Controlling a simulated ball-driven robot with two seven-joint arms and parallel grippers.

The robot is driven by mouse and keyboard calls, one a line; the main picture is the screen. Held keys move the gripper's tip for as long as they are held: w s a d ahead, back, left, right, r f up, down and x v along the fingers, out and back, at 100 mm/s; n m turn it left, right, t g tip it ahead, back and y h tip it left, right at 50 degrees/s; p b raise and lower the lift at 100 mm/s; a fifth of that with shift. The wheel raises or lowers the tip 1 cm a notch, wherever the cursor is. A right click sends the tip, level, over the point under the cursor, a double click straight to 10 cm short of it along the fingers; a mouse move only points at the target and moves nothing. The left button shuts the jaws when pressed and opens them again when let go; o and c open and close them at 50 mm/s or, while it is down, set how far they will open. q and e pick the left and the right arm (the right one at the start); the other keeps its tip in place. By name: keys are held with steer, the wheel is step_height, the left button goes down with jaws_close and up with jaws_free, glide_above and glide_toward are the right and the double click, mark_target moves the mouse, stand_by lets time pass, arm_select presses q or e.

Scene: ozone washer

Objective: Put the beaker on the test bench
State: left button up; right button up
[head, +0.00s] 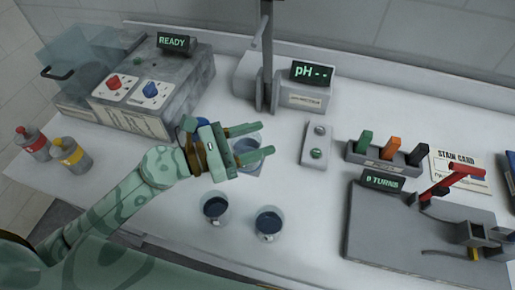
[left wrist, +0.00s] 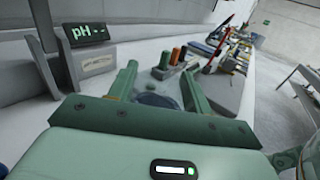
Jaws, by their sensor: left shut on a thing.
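My left gripper (head: 258,142) reaches in from the left over the white bench, and its fingers are shut on a clear beaker (head: 245,149) with dark blue-grey liquid. In the left wrist view the beaker (left wrist: 152,99) sits between the two green fingers. It is at a small pale square near the pH meter; I cannot tell whether it touches the surface. Two similar beakers stand in front, one on the left (head: 214,208) and one on the right (head: 268,223). The white bench top (head: 310,195) runs across the view. My right gripper is not in view.
A grey machine reading READY (head: 185,75) stands at the back left, with red and yellow bottles (head: 70,153) beside it. A pH meter (head: 300,93) and stand are behind the gripper. Coloured blocks (head: 390,147) and a grey crank board (head: 385,235) are on the right.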

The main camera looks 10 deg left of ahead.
mark_target(254, 136)
arm_select(q)
steer(key=w+f+b, duration=0.1)
steer(key=w+f, duration=0.1)
steer(key=f, duration=0.1)
steer(key=w+a+f+b, duration=0.1)
steer(key=w+f+b, duration=0.1)
steer(key=w+a+f+b, duration=0.1)
steer(key=w+f, duration=0.1)
steer(key=f, duration=0.1)
steer(key=shift+f, duration=0.35)
steer(key=shift+d+f+b, duration=0.1)
steer(key=shift+f+b, duration=0.2)
steer(key=shift+f, duration=0.05)
steer(key=shift+s+f, duration=0.1)
steer(key=o, duration=1.2)
steer(key=shift+f, duration=0.1)
steer(key=shift+c, duration=0.2)
